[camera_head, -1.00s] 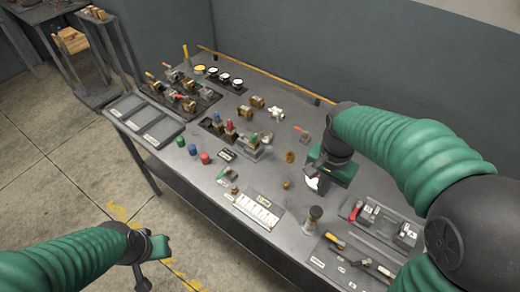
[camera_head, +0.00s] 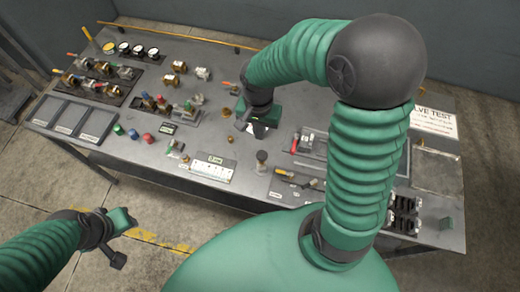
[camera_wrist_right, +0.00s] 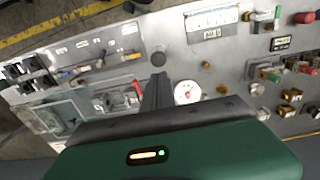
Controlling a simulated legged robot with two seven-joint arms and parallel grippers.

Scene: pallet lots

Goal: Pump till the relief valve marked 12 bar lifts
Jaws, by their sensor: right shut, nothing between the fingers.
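My right gripper (camera_head: 246,124) is shut and empty, low over the middle of the bench. Its closed dark fingers (camera_wrist_right: 157,90) show in the right wrist view, beside a white round dial (camera_wrist_right: 187,92). The dial (camera_head: 259,130) is partly hidden by the gripper in the head view. A dark round-topped post (camera_head: 262,157) stands in front of it. Brass and silver valves (camera_head: 175,68) stand further back left; I cannot read a 12 bar mark on any. My left gripper (camera_head: 120,240) hangs off the bench's front edge; its jaw opening is unclear.
The grey bench (camera_head: 215,135) also carries several gauges (camera_head: 139,50), empty trays (camera_head: 62,113), a white label strip (camera_head: 207,171), and a red-handled tool (camera_head: 295,143). A sign reading "VALVE TEST" (camera_head: 433,122) stands at right. My right arm hides part of the bench.

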